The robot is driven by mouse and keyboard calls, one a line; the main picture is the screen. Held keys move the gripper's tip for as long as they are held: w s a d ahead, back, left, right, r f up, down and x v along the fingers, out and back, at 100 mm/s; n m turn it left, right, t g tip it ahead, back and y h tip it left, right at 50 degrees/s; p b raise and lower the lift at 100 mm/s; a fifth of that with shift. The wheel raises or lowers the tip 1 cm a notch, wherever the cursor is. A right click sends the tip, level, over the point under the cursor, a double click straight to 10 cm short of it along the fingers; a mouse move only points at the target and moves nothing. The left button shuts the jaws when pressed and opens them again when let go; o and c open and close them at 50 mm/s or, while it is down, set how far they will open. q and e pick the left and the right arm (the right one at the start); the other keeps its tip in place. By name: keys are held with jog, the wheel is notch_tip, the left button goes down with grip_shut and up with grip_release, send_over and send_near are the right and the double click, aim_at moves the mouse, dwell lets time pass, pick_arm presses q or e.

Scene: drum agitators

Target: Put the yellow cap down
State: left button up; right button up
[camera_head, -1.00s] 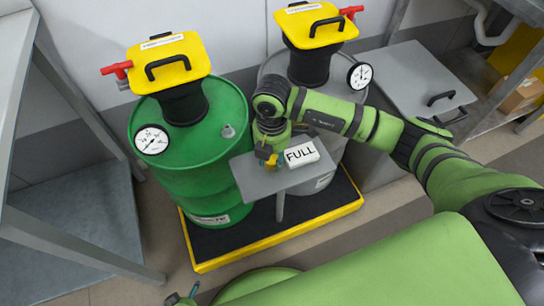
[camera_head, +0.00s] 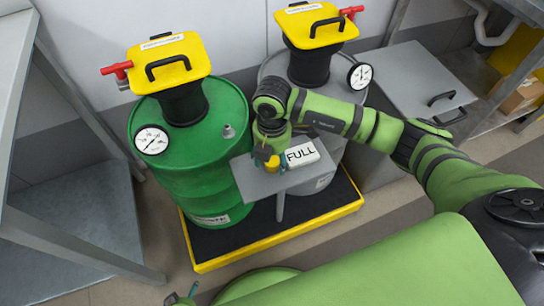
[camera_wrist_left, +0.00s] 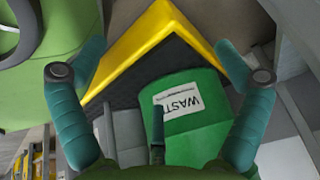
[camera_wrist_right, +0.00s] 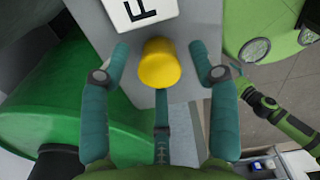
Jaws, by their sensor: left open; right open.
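The yellow cap (camera_head: 272,166) stands on a small grey shelf (camera_head: 254,187) in front of the green drum, beside the white FULL block (camera_head: 302,154). In the right wrist view the cap (camera_wrist_right: 160,64) sits between the spread fingers of my right gripper (camera_wrist_right: 160,47), with a visible gap on both sides. The gripper is open, low over the shelf, and hides part of the cap in the head view. My left gripper (camera_wrist_left: 161,46) is open and empty in the left wrist view, pointing at the floor platform and a green drum with a WASTE label (camera_wrist_left: 180,102).
The green drum (camera_head: 205,180) and a grey drum (camera_head: 275,68) stand on a black platform with a yellow rim (camera_head: 285,238). Each carries a yellow-topped agitator and a dial gauge. A grey table (camera_head: 75,210) is at left and a grey lidded box (camera_head: 415,75) at right.

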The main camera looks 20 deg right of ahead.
aim_at(272, 159)
pick_arm(q)
jog(key=s, duration=0.2)
jog(key=shift+s+a+f+g+p, duration=0.1)
jog(key=shift+s+a+g+p, duration=0.1)
jog(key=shift+s+g+p, duration=0.2)
pick_arm(e)
notch_tip(272, 159, up, 12)
pick_arm(q)
jog(key=shift+w+d, duration=0.15)
jog(key=shift+w, duration=0.05)
pick_arm(e)
jog(key=shift+f, duration=0.15)
